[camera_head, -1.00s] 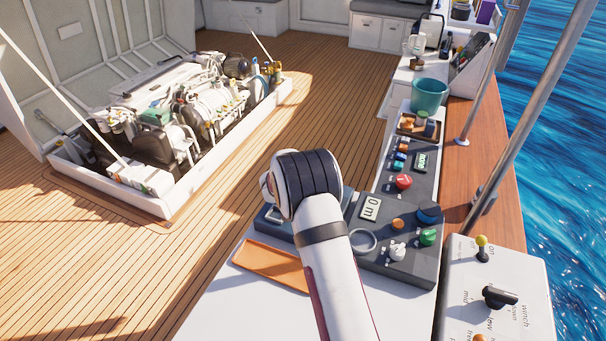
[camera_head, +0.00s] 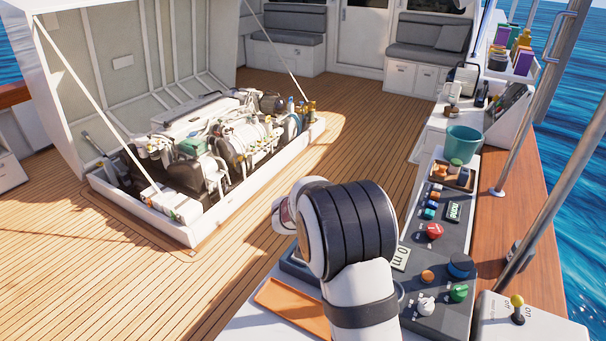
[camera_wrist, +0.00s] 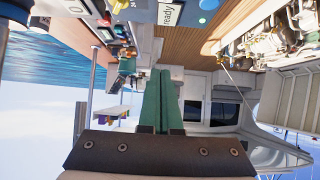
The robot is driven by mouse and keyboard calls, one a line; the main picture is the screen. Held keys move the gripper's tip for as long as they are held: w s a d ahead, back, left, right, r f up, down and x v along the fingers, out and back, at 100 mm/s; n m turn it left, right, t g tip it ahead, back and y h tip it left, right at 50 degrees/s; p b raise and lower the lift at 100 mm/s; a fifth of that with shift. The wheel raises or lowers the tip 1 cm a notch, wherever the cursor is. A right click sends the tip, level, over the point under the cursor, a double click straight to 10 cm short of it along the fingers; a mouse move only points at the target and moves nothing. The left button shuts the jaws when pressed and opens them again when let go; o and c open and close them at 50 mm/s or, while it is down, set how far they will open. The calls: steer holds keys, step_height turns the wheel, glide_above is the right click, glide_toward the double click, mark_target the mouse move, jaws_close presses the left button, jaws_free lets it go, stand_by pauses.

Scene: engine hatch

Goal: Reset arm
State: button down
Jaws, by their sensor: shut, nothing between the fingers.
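My arm rises from the bottom of the head view, its white link and black ribbed joint standing over the control panel (camera_head: 440,262). The gripper's fingers are hidden behind the arm there. In the wrist view my gripper (camera_wrist: 158,75) shows two green fingers side by side, shut with nothing between them. They are in free air, with the cabin seats and the deck beyond them. The wrist picture is upside down, with sea and sky at the left.
An open engine hatch with an engine (camera_head: 215,140) is at the left. A teal bucket (camera_head: 463,145), an orange tray (camera_head: 292,308) and a winch box (camera_head: 545,325) are around the console. Metal rail posts stand at the right. The wooden deck (camera_head: 355,120) is clear.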

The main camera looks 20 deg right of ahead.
steer(key=s+a+r+n+t+y, duration=0.1)
steer(key=s+a+r+y, duration=0.2)
steer(key=a, duration=0.2)
steer(key=s+a+r+n+y, duration=0.2)
steer(key=s+a+r+y, duration=0.15)
steer(key=a, duration=0.25)
steer(key=s+a+r+n+t+y, duration=0.1)
steer(key=s+a+r+y, duration=0.15)
steer(key=a, duration=0.25)
steer(key=s+f+g, duration=0.2)
steer(key=s+g, duration=0.3)
steer(key=s, duration=1.1)
steer(key=s+f+g, duration=0.2)
steer(key=s+g, duration=0.2)
steer(key=s, duration=1.2)
steer(key=shift+s+f+m+g, duration=0.2)
steer(key=shift+s+m+g, duration=0.1)
steer(key=shift+s+g, duration=0.1)
steer(key=shift+w+a, duration=0.1)
